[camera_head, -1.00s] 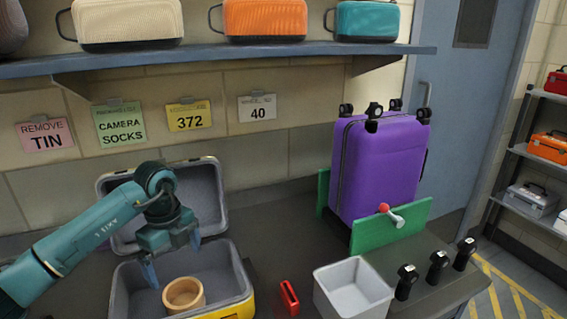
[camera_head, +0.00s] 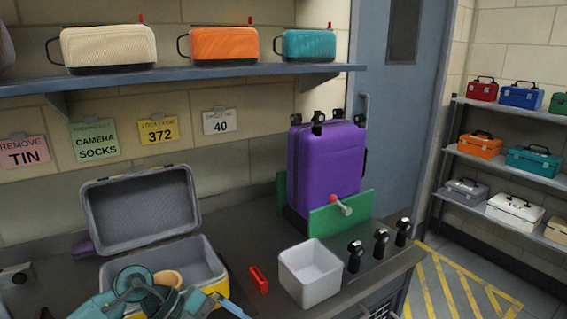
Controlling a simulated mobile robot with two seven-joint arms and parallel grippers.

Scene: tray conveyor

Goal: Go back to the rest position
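My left gripper (camera_head: 234,308) is low in the view, at the front right corner of the open case (camera_head: 205,265), with its arm crossing the case's front. Only a blue finger shows clearly, so I cannot tell whether it is open or shut. A tan round tin (camera_head: 168,278) sits inside the case, partly hidden by my arm. My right gripper is not in view.
A purple suitcase (camera_head: 325,165) stands wheels up behind a green board (camera_head: 340,215). A shelf (camera_head: 180,77) overhangs the back.

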